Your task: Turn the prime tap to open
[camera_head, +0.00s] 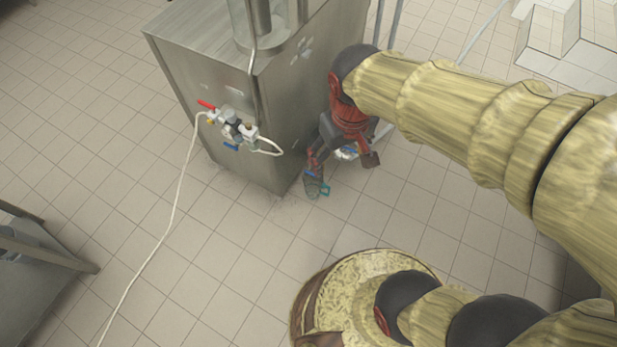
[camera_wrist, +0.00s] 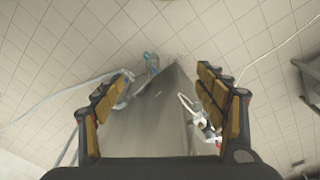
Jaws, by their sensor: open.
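A steel cabinet (camera_head: 235,75) carries a cluster of small valves (camera_head: 232,128) on its left face. One tap there has a red lever (camera_head: 207,105), another a blue lever (camera_head: 231,147). I cannot tell which is the prime tap. My gripper (camera_head: 343,160) is open beside the cabinet's right face, apart from the valve cluster. In the wrist view the open fingers (camera_wrist: 166,78) have the cabinet (camera_wrist: 152,125) between and beyond them. The valve cluster (camera_wrist: 200,118) shows there at the right finger, which partly hides it.
A teal-handled clear vessel (camera_head: 316,188) shows near the cabinet's lower corner; it also shows in the wrist view (camera_wrist: 151,62). A white hose (camera_head: 172,220) runs from the valves across the floor. A metal table (camera_head: 40,265) stands at left. The tiled floor between is mostly clear.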

